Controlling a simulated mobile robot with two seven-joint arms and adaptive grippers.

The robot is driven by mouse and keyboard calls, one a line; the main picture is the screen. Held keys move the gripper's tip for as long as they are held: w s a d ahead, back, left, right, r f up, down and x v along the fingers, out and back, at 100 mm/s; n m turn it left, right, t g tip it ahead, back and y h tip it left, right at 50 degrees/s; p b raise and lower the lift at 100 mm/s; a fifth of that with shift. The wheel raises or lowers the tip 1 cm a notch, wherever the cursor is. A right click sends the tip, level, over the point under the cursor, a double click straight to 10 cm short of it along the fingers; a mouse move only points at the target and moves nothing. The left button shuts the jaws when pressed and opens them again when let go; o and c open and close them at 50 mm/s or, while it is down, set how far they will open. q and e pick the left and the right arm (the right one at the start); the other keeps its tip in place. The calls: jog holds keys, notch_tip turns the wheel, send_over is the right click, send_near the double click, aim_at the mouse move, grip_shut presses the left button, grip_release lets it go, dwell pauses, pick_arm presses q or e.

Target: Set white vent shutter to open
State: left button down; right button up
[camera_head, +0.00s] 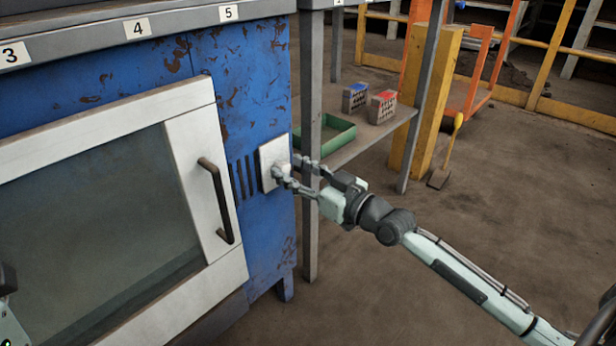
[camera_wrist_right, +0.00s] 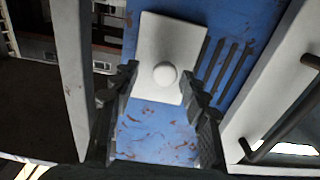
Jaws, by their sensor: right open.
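The white vent shutter (camera_head: 268,163) is a flat plate on the blue cabinet front, to the right of dark vertical vent slots (camera_head: 246,177). In the right wrist view the shutter plate (camera_wrist_right: 165,40) carries a round white knob (camera_wrist_right: 165,74), and the slots (camera_wrist_right: 222,68) lie uncovered beside it. My right gripper (camera_head: 284,169) is at the shutter. In the wrist view its fingers (camera_wrist_right: 161,88) stand apart, one on each side of the knob; I cannot tell whether they touch it. My left gripper is not clearly in view; only a bit of my left arm shows at the left edge.
A white-framed glass door (camera_head: 190,130) with a dark handle (camera_head: 216,200) is left of the slots. A grey shelf post (camera_head: 311,130) stands close to the right of the cabinet. The shelf behind holds a green tray (camera_head: 335,137) and two small boxes. Floor at right is open.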

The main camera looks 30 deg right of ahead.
jog(key=v, duration=1.1)
jog(key=shift+s, duration=0.25)
jog(key=shift+d, duration=0.1)
